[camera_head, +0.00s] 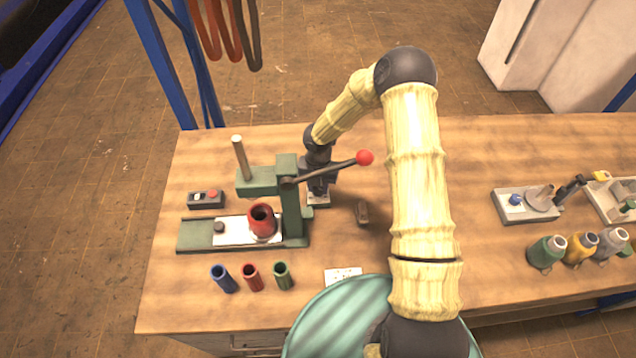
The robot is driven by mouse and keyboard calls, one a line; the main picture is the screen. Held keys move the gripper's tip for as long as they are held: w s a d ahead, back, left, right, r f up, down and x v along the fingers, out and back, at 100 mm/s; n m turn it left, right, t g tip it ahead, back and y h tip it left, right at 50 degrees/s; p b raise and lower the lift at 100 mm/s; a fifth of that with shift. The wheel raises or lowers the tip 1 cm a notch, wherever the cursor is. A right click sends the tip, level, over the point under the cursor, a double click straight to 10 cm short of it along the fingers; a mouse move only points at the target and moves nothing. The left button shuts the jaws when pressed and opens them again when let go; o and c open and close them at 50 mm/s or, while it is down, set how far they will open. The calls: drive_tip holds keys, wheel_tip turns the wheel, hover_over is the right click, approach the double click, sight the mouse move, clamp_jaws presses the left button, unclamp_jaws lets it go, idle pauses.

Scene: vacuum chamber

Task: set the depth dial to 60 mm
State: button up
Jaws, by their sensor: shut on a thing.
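My gripper (318,188) points down just right of the green press (292,205), behind the press lever. It is shut on a small part above a light grey plate (318,202) on the bench. That part appears to be the depth dial, but my fingers and wrist hide it. The dial's marks and its setting cannot be read in this view. The press lever (325,172) slants up to the right and ends in a red knob (365,158), close in front of my wrist.
A red hollow cylinder (262,219) stands on the press bed. Blue (222,278), red (252,276) and green (282,275) tubes stand in front. A button box (205,199) is at left. Bottles (547,252) and fixtures (527,203) occupy the right.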

drive_tip(key=shift+w+n, duration=0.1)
drive_tip(key=shift+n, duration=0.2)
drive_tip(key=o, duration=1)
wheel_tip(320, 180, up, 17)
drive_tip(key=shift+r+b, duration=0.2)
drive_tip(key=shift+b, duration=0.95)
